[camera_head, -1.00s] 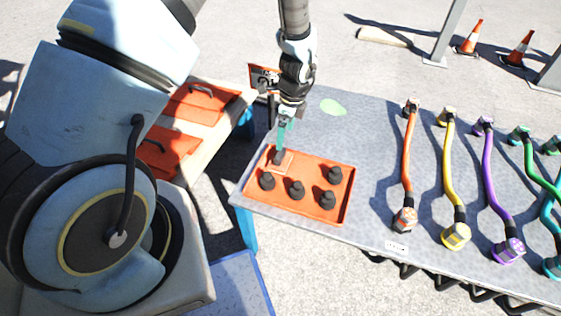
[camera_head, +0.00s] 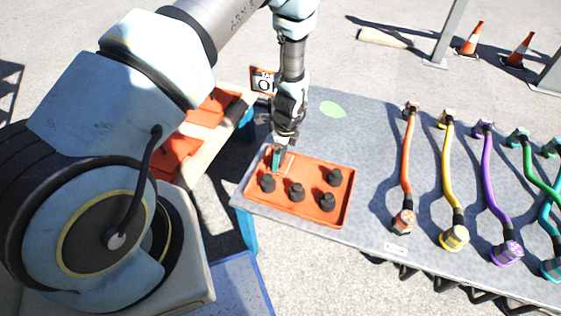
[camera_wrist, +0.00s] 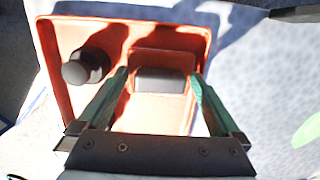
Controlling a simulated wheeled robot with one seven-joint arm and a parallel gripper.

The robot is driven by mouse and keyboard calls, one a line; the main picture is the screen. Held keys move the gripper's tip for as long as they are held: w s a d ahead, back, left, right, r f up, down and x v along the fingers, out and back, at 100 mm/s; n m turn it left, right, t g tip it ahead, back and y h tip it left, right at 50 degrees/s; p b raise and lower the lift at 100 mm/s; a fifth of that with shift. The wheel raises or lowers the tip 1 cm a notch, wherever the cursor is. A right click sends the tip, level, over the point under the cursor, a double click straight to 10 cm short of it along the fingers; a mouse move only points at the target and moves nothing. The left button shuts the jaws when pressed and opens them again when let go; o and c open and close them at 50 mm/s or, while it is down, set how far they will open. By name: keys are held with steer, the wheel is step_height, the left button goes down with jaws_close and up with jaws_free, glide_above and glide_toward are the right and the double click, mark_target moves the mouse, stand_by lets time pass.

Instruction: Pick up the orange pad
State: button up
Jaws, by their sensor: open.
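A small square orange pad (camera_wrist: 160,106) with a grey block (camera_wrist: 160,79) on its middle lies in a corner of the shallow orange tray (camera_wrist: 118,28). In the head view the pad (camera_head: 288,163) is partly hidden by my gripper (camera_head: 277,160) at the tray's (camera_head: 318,218) upper left corner. My gripper also shows in the wrist view (camera_wrist: 159,78). Its green fingers are open, pointing down at the pad, one on each side of the grey block. I cannot tell whether they touch the pad.
Several black knobs (camera_head: 297,191) stand in the tray, one (camera_wrist: 84,66) close to my left finger in the wrist view. The tray lies on a grey table (camera_head: 377,170). Coloured cables, including an orange one (camera_head: 407,150), lie at the right. A pale green spot (camera_head: 333,109) marks bare tabletop.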

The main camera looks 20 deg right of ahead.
steer(key=shift+c, duration=0.2)
steer(key=c, duration=1.3)
steer(key=shift+r, duration=0.15)
step_height(320, 180, up, 10)
steer(key=shift+f+b, duration=0.1)
steer(key=shift+b, duration=0.2)
